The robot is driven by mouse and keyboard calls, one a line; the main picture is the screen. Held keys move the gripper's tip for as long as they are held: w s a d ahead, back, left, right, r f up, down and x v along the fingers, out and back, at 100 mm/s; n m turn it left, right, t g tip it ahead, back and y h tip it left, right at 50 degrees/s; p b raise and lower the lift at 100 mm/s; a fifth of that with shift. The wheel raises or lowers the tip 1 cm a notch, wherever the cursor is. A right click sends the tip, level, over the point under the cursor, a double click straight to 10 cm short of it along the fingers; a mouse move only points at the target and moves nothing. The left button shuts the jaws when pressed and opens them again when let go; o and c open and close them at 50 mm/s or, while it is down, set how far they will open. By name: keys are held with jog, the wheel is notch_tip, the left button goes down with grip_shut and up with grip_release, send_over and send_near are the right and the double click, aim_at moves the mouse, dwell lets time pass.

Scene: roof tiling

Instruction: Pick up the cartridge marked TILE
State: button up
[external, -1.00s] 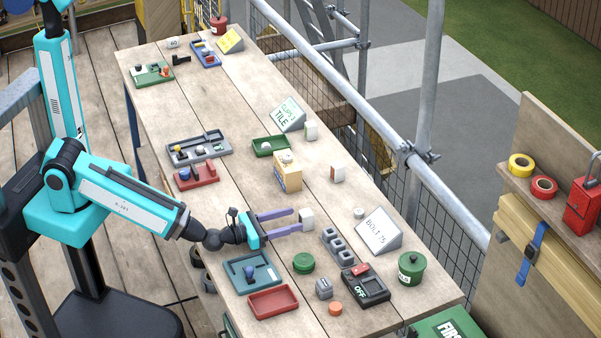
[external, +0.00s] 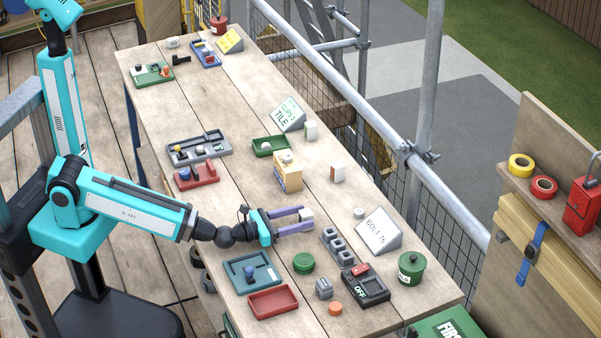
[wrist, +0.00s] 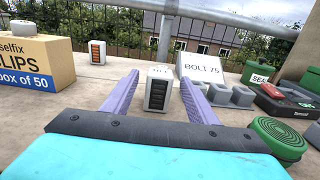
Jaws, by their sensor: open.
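A pale cartridge (wrist: 158,88) with a dark, slatted front stands upright between the fingertips of my open gripper (wrist: 155,98). Gaps show on both sides of it, and the small marking on its top is too small to read. In the external view, my gripper (external: 297,221) lies low over the bench with this cartridge (external: 307,214) at its tips. A second cartridge (wrist: 97,52) with orange slats stands further back left in the wrist view. More small white blocks stand at the back, one (external: 337,173) beyond the box and one (external: 311,130) by a sign reading TILE (external: 289,116).
A clips box (external: 288,172) stands left of my gripper. A blue tray (external: 236,273) and red tray (external: 272,303) are near.

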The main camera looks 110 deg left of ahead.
aim_at(310, 214)
jog(key=shift+w+a+f+b, duration=0.1)
jog(key=shift+w+a+b, duration=0.25)
jog(key=shift+b, duration=0.95)
jog(key=shift+w+a, duration=0.1)
jog(key=shift+w+b, duration=0.1)
jog(key=shift+b, duration=0.45)
jog(key=shift+a+b, duration=0.15)
jog(key=shift+b, duration=0.15)
jog(key=shift+w+a+b, duration=0.2)
jog(key=shift+b, duration=0.3)
jog(key=shift+w+a+b, duration=0.2)
jog(key=shift+w+b, duration=0.05)
jog(key=shift+b, duration=0.5)
jog(key=shift+w+a+r+p, duration=0.2)
jog(key=shift+w+a+p, duration=0.15)
jog(key=shift+p, duration=0.1)
jog(key=shift+p+x, duration=0.3)
jog(key=shift+x, duration=1.05)
